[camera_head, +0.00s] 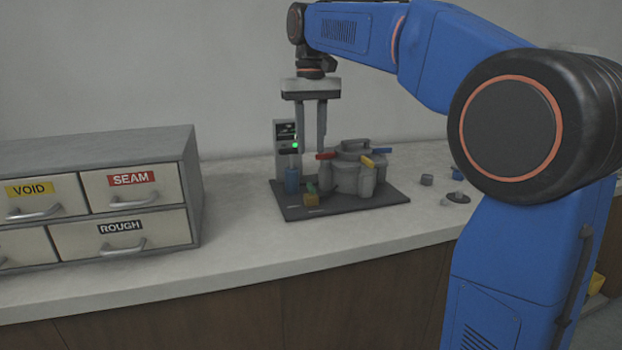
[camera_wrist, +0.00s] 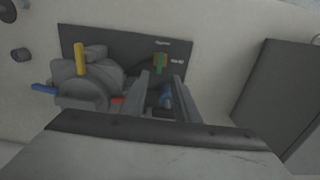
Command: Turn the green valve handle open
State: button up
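The green valve handle (camera_head: 311,188) sits on a small brass-coloured valve body (camera_head: 311,199) at the front of the dark base plate (camera_head: 372,202). In the wrist view the green handle (camera_wrist: 160,57) shows just beyond the fingertips, near the plate's edge. My gripper (camera_head: 311,152) points down above the press, higher than the green handle and apart from it. In the wrist view its two fingers (camera_wrist: 162,76) stand apart with a clear gap, and nothing is held between them.
The grey press vessel (camera_head: 347,178) carries a red handle (camera_head: 326,155) and a yellow handle (camera_head: 374,162). A blue cylinder (camera_head: 291,180) and a control box with a green light (camera_head: 287,143) stand beside it. A drawer cabinet (camera_head: 190,190) is at left. Small parts (camera_head: 427,180) lie right.

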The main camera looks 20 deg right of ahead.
aim_at(311, 185)
notch_tip(311, 185, down, 10)
jog(key=shift+r, duration=0.1)
dwell(0.4)
grip_shut()
